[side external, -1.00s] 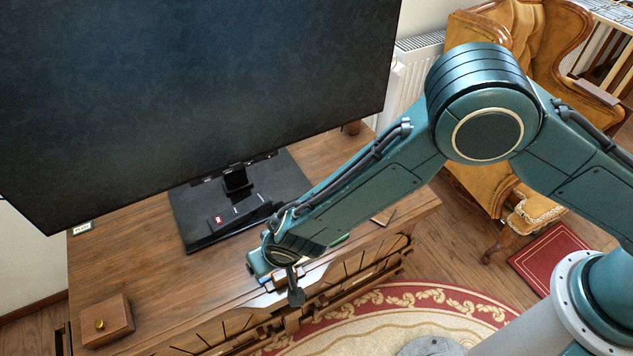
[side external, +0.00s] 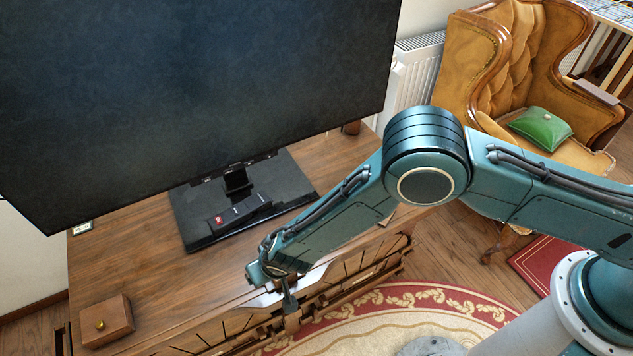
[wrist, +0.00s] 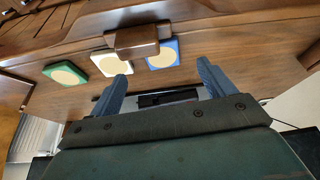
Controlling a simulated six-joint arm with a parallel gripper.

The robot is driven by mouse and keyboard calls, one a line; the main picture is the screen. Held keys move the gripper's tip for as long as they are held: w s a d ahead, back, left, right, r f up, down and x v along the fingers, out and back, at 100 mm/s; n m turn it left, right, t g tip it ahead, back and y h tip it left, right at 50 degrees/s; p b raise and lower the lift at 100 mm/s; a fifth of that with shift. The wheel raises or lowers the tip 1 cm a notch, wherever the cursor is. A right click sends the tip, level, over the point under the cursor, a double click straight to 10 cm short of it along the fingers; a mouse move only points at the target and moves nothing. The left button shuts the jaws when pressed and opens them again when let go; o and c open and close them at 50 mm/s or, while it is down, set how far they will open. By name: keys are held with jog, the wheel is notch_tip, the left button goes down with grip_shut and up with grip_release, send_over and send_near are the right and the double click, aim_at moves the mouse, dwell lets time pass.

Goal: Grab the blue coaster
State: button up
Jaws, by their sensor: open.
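The blue coaster (wrist: 164,57), square with a pale round centre, shows in the wrist view on the wooden surface. It appears just beyond my fingertips, between their lines, nearer the right finger. My gripper (wrist: 161,70) is open, with nothing between its blue fingers. A white coaster (wrist: 108,64) and a green coaster (wrist: 66,73) lie to the left of the blue one. In the side view my gripper (side external: 273,285) is over the desk's front edge, and I cannot make out the coasters behind the arm there.
A brown wooden block (wrist: 137,42) stands close beside the blue coaster, partly overlapping the white and blue ones in view. The desk (side external: 150,255) carries a large monitor (side external: 200,90) and a small wooden box (side external: 107,322). An armchair (side external: 490,60) stands behind.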

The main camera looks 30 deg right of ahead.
jog(key=shift+x, duration=1.2)
jog(key=shift+x, duration=2.55)
jog(key=shift+w, duration=0.15)
jog(key=shift+r, duration=0.1)
jog(key=c, duration=1.1)
jog(key=shift+a+r, duration=0.1)
notch_tip(320, 180, up, 20)
jog(key=shift+f, duration=0.15)
